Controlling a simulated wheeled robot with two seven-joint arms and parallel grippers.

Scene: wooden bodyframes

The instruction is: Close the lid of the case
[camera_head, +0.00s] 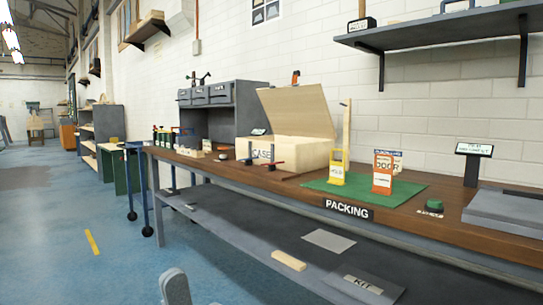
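The case (305,153) is a pale wooden box with a "CASE" label on its front, standing on the brown packing bench. Its lid (297,112) is open, raised up and tilted at the back of the box. The inside of the case is hidden from this angle. A grey rounded piece, which looks like part of my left gripper (175,288), shows at the bottom edge, well in front of and apart from the case. Most of that gripper is cut off, so whether it is open cannot be told. My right gripper is not in view.
The bench (300,188) carries a green mat (400,192) with yellow and orange tagged items right of the case. Red-and-black clamp-like tools (275,165) lie before the case. A grey cabinet (225,110) stands behind left. A shelf (440,30) overhangs right. Blue floor is free at left.

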